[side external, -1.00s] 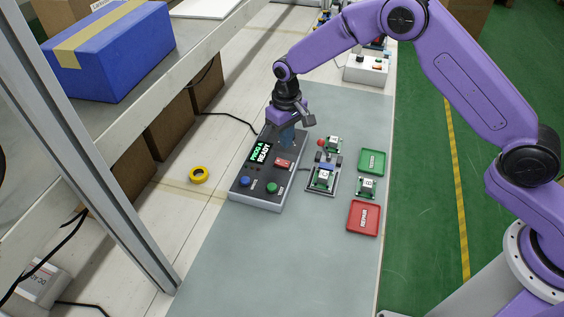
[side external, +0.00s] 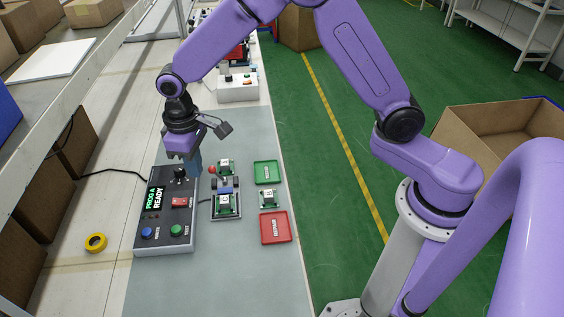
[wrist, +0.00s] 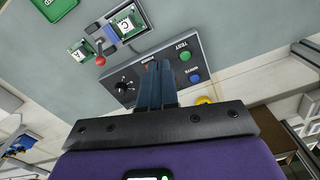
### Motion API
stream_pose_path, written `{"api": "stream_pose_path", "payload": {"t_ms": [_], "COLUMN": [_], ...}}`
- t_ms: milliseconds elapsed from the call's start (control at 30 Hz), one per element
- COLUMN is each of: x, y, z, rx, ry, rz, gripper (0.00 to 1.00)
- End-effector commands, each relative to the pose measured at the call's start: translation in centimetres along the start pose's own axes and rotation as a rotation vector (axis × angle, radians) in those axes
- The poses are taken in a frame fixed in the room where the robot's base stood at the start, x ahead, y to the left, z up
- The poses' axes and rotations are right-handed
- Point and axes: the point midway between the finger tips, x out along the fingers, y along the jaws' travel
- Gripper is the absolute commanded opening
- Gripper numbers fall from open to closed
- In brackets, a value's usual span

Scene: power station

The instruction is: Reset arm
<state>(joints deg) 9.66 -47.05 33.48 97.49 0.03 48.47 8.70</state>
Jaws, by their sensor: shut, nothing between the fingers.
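My gripper (side external: 196,166) is shut and empty, pointing down over the upper right part of the dark control box (side external: 150,222). In the wrist view my gripper (wrist: 156,70) has its blue-grey fingers together in front of the box (wrist: 206,62), covering part of its face. I cannot tell whether the fingertips touch the box. The box has a lit screen (side external: 154,197) reading "PROG A READY", a black knob (side external: 180,176), a red switch (side external: 181,202), a blue button (side external: 147,233) and a green TEST button (side external: 176,230).
A fixture (side external: 226,205) holding a green board, with a red-knobbed lever (side external: 212,169), stands right of the box. Loose boards, a green tray (side external: 266,172) and a red tray (side external: 275,228) lie beyond it. Yellow tape (side external: 96,243) lies left. The front mat (side external: 220,285) is clear.

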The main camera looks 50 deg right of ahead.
Motion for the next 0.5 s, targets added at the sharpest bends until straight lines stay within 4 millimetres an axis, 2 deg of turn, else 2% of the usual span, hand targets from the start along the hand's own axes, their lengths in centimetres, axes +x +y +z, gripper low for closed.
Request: {"api": "stream_pose_path", "payload": {"t_ms": [33, 200, 367, 500], "x": [-1.2, -4.2, -6.2, -7.5], "y": [-0.3, -1.2, -1.5, -1.3], "z": [1.6, 7.4, 13.4, 18.9], "rx": [-0.033, -0.146, -0.251, -0.343], "ry": [0.005, 0.008, 0.012, 0.014], "rz": [-0.001, -0.003, -0.005, -0.007], "gripper": [0.0, 0.0, 0.0, 0.0]}}
